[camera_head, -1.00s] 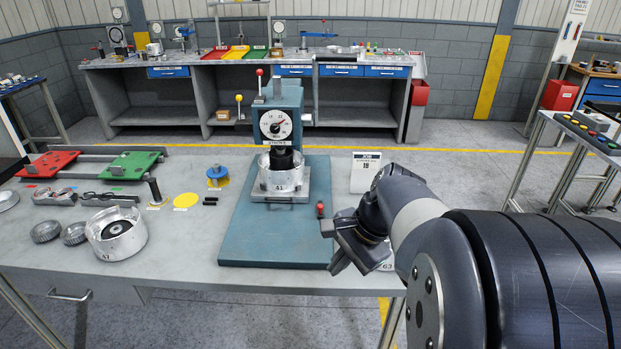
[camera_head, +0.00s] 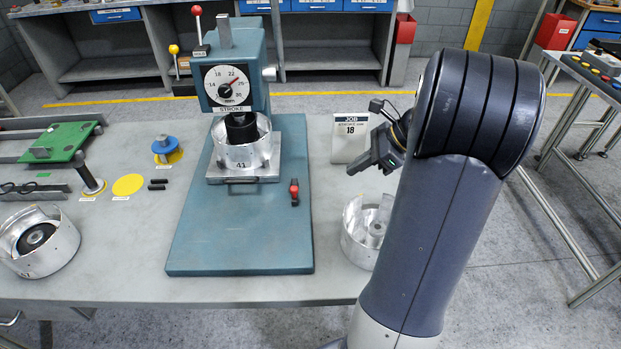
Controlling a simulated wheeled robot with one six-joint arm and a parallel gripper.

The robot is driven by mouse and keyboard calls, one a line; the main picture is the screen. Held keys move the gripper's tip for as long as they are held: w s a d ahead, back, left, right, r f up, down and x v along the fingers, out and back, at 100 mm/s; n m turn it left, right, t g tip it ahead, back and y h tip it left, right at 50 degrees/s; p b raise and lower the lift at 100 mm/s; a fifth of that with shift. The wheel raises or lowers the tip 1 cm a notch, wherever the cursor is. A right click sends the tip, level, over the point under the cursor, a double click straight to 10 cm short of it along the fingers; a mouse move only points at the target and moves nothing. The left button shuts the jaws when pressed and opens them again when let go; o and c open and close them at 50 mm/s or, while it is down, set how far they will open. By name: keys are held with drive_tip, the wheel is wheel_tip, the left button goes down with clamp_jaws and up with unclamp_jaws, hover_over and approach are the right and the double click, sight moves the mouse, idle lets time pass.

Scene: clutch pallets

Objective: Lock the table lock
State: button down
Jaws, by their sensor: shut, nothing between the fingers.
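A small red-handled lever (camera_head: 294,190), which looks like the table lock, sits on the right part of the teal press base (camera_head: 240,250). It stands right of the sliding table (camera_head: 240,173), which carries a metal housing marked 41 (camera_head: 243,152) under the press spindle. I cannot tell from the picture whether the lever is locked. My gripper (camera_head: 372,158) is shut and empty. It is raised in front of the job card, right of the red lever and apart from it. Nothing hides the lever.
A job card reading 18 (camera_head: 350,138) stands right of the press. An open metal housing (camera_head: 365,232) stands below my gripper, partly behind my arm. Red (camera_head: 196,12) and yellow (camera_head: 173,50) knobs stand left of the press head (camera_head: 230,90). Another housing (camera_head: 38,240) is at left.

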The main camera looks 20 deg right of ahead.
approach(296, 195)
drive_tip(key=f, duration=0.3)
drive_tip(key=shift+s+d+f, duration=0.15)
drive_tip(key=shift+d, duration=0.2)
drive_tip(key=shift+w+a+p, duration=0.25)
drive_tip(key=shift+w+a, duration=0.1)
drive_tip(key=shift+a, duration=0.2)
drive_tip(key=shift+w+a+p, duration=0.2)
drive_tip(key=shift+w+a, duration=0.15)
drive_tip(key=shift+a, duration=0.15)
drive_tip(key=shift+w+a+f, duration=0.2)
drive_tip(key=shift+w+a, duration=0.2)
drive_tip(key=shift+a, duration=0.25)
